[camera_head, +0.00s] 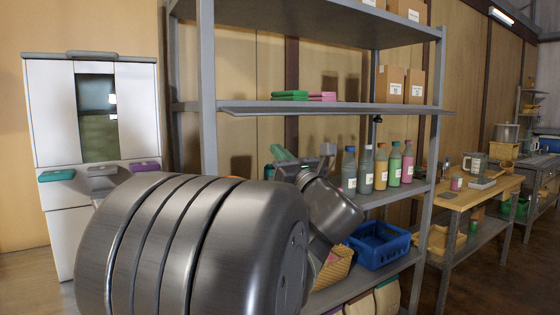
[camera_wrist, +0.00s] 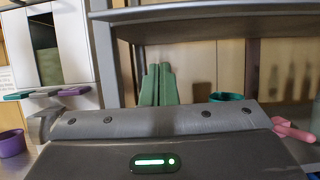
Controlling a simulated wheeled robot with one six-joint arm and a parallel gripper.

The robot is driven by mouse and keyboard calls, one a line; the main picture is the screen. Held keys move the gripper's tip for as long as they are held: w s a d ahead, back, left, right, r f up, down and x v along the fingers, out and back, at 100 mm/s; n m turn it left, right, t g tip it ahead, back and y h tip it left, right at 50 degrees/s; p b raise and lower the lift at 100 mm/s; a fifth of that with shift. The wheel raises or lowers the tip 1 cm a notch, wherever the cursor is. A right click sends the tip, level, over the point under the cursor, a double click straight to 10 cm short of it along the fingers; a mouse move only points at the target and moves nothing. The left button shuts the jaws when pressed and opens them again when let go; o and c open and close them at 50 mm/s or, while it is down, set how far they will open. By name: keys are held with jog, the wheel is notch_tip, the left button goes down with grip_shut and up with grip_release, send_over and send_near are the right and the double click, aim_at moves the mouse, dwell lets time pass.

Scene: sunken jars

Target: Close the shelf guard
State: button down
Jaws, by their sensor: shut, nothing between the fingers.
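The shelf guard appears to be the thin grey panel (camera_head: 335,107) along the front of the middle shelf in the head view. It looks nearly level, sticking out from the shelf edge. In the wrist view a grey edge (camera_wrist: 220,14) crosses the top; I cannot tell whether it is the guard or the shelf board. My gripper (camera_head: 281,153) is below the panel, in front of the bottles' shelf, and apart from the panel in the picture. Its green fingers (camera_wrist: 159,84) are shut and empty, pointing up in the wrist view. My arm hides the shelf's lower left.
Several bottles (camera_head: 366,170) stand behind and right of my gripper. A blue basket (camera_head: 378,244) sits lower. Green folded items (camera_head: 289,95) and boxes (camera_head: 414,86) rest on the middle shelf. A grey post (camera_head: 208,90) stands left. A white cabinet (camera_head: 52,110) is further left.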

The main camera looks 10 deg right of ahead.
notch_tip(320, 180, up, 6)
jog(key=w+a+p, duration=0.1)
jog(key=w, duration=0.1)
jog(key=shift+w+f, duration=0.2)
jog(key=shift+w, duration=0.15)
jog(key=shift+a+r+h+p, duration=0.15)
jog(key=shift+h+p, duration=0.15)
jog(key=shift+p, duration=0.1)
jog(key=shift+r+g+p, duration=0.2)
jog(key=shift+g+p, duration=0.1)
jog(key=shift+p, duration=0.1)
